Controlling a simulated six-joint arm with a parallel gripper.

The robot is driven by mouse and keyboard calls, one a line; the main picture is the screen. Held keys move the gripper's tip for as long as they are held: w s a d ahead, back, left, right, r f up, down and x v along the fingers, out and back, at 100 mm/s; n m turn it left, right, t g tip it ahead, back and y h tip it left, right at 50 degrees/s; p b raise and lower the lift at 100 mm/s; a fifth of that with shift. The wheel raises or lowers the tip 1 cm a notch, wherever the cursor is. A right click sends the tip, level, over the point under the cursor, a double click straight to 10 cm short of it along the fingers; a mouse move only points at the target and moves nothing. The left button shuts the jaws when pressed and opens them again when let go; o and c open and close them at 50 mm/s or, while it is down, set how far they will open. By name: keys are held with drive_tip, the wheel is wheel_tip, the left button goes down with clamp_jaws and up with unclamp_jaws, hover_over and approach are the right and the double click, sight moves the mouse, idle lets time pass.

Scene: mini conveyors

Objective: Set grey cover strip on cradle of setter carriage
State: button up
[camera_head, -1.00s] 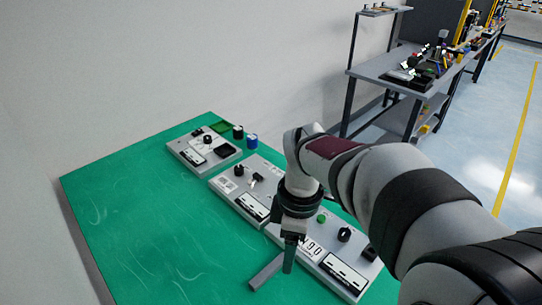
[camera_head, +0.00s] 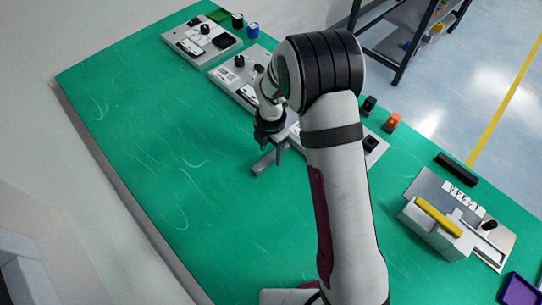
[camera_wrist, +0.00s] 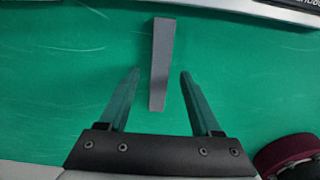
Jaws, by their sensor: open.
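The grey cover strip (camera_head: 263,163) lies on the green table top, beside the front edge of a grey panel unit. In the wrist view the strip (camera_wrist: 161,55) runs lengthwise between the two fingers. My gripper (camera_wrist: 160,76) is open, with a gap on each side of the strip and no visible contact. In the head view my gripper (camera_head: 279,155) points down at the strip's right end. At the right stands a grey unit (camera_head: 428,228) with a block and a yellow bar; it may be the setter carriage. I cannot make out a cradle on it.
Grey panel units (camera_head: 202,42) with knobs line the table's far side. A purple tray (camera_head: 520,290) is at lower right. The left table area is clear.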

drive_tip(key=shift+f, duration=0.6)
clamp_jaws()
drive_tip(key=shift+r, duration=0.2)
